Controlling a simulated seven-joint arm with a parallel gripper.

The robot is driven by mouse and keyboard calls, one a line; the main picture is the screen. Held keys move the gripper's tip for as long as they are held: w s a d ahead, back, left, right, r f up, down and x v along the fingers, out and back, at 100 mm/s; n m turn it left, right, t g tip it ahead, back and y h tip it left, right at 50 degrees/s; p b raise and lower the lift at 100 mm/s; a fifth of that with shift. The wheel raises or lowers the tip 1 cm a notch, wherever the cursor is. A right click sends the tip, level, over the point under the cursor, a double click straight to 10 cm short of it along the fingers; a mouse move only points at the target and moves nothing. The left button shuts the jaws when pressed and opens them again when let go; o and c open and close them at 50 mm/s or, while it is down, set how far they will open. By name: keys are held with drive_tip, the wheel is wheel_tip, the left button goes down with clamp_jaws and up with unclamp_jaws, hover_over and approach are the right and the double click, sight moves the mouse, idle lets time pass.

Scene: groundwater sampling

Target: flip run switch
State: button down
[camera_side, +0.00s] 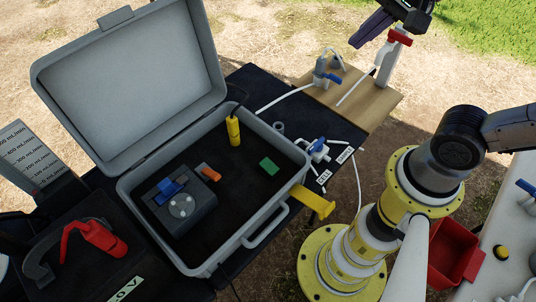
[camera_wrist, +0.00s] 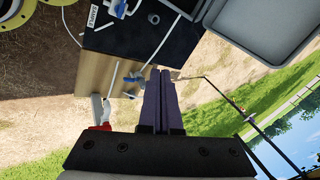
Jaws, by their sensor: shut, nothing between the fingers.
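An open grey case (camera_side: 281,143) stands on the dark table, its lid (camera_side: 135,75) raised. Inside are a dark box (camera_side: 189,220) with a blue part (camera_side: 170,189) and light round knobs (camera_side: 181,206), an orange piece (camera_side: 210,173) and a green piece (camera_side: 269,166). I cannot tell which of these is the run switch. My gripper (camera_side: 356,43) is high at the top right of the side view, away from the case. Its dark purple fingers are together and empty in the wrist view (camera_wrist: 159,70).
A yellow cylinder (camera_side: 233,130) stands in the case. A red bin (camera_side: 455,252) is at the lower right; red-handled gear (camera_side: 95,238) is at the lower left.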

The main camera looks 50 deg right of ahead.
drive_tip(key=w+a+f+m, duration=0.2)
drive_tip(key=w+a+m, duration=0.2)
drive_tip(key=g, duration=0.4)
hover_over(266, 162)
drive_tip(key=s, duration=0.3)
wheel_tip(266, 162, down, 13)
drive_tip(key=shift+s, duration=0.15)
drive_tip(key=w+f, duration=0.1)
drive_tip(key=f, duration=0.8)
drive_tip(key=w+f, duration=0.1)
drive_tip(key=f, duration=0.3)
drive_tip(key=shift+w+f, duration=0.3)
drive_tip(key=shift+w, duration=0.05)
